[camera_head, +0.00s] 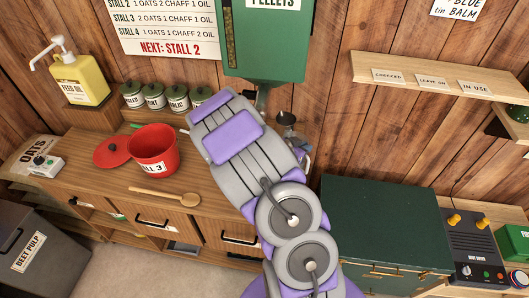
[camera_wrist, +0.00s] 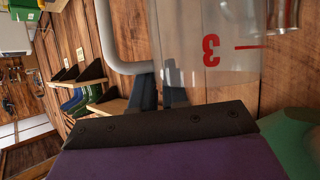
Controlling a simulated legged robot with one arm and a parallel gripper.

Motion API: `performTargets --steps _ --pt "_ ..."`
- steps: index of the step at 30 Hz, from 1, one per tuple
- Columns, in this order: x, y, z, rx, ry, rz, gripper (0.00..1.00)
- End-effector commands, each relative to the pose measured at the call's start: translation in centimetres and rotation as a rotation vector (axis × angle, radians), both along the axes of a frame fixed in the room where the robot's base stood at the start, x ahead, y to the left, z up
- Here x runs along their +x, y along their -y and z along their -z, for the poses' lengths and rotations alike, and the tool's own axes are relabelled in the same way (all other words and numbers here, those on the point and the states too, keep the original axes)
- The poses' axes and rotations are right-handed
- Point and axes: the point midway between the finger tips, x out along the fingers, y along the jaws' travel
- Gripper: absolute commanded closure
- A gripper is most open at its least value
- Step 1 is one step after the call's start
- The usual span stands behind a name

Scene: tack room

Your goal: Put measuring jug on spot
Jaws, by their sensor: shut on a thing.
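The dark fingers of my gripper (camera_wrist: 160,95) are shut on the lower part of this handle. In the head view my arm covers most of the jug and my gripper, near the green pellet dispenser (camera_head: 264,45). I cannot tell which place is the spot. A wall shelf (camera_head: 440,76) has bare wood and labels, one reading IN USE.
A red pot (camera_head: 155,160) marked STALL 3, its red lid (camera_head: 112,154) and a wooden spoon (camera_head: 165,196) lie on the wooden counter (camera_head: 95,190). A yellow pump bottle (camera_head: 78,82) and several canisters (camera_head: 155,98) stand behind. A dark green chest (camera_head: 385,215) stands right of my arm.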

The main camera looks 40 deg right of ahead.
Motion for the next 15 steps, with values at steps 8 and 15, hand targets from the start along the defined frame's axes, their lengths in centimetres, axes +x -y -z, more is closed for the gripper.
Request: performTargets --steps 8,15 --pt "5.4 -4.5 0.1 0.003 0.001 -0.005 1.00" --pt "9.1 -7.6 0.1 0.002 0.000 -0.002 1.00"
